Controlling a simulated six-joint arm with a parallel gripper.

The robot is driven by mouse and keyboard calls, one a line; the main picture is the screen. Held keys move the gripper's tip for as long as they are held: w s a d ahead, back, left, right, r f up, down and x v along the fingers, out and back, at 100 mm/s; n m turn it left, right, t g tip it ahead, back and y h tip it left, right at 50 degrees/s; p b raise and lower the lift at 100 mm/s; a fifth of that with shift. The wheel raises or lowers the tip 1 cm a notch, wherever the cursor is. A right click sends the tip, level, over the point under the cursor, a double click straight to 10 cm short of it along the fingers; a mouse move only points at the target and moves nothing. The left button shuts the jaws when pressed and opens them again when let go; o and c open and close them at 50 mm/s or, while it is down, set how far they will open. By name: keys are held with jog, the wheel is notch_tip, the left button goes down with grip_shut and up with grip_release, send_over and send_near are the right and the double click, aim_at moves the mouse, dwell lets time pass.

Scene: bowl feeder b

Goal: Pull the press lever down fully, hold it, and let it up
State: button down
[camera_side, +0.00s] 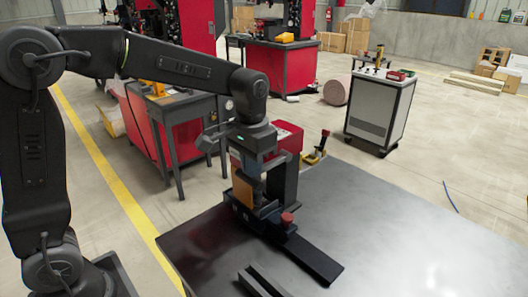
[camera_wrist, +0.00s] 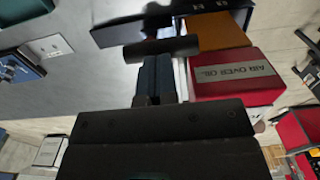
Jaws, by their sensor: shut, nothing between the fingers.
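The press stands on the dark table, with a dark blue frame (camera_side: 243,215), an orange plate (camera_side: 243,190) and a red box (camera_side: 288,136). In the wrist view the red box (camera_wrist: 235,78) reads "AIR OVER OIL", beside the orange plate (camera_wrist: 215,32). A dark crossbar (camera_wrist: 162,48), which looks like the lever handle, lies across the ends of my fingers. My gripper (camera_wrist: 157,66) is shut with nothing between its fingers. It points down over the press in the side view (camera_side: 250,165). I cannot tell whether it touches the bar; the fingertips are partly hidden.
A red knob (camera_side: 287,218) stands at the press's front, and a dark rail (camera_side: 315,262) runs from it. A dark channel piece (camera_side: 262,282) lies at the near edge. The table's right side (camera_side: 400,235) is clear. A grey cabinet (camera_side: 380,110) stands beyond it.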

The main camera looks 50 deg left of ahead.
notch_tip(320, 180, up, 10)
jog(key=shift+w+f, duration=0.15)
jog(key=shift+w, duration=0.1)
dwell(0.7)
dwell(0.5)
jog(key=s+a+f+t, duration=0.1)
jog(key=s+f+t, duration=0.1)
jog(key=s, duration=0.7)
jog(key=s+a+f+t, duration=0.1)
jog(key=s+f+t, duration=0.2)
jog(key=s, duration=0.7)
jog(key=shift+f+t, duration=0.3)
jog(key=shift+f, duration=0.5)
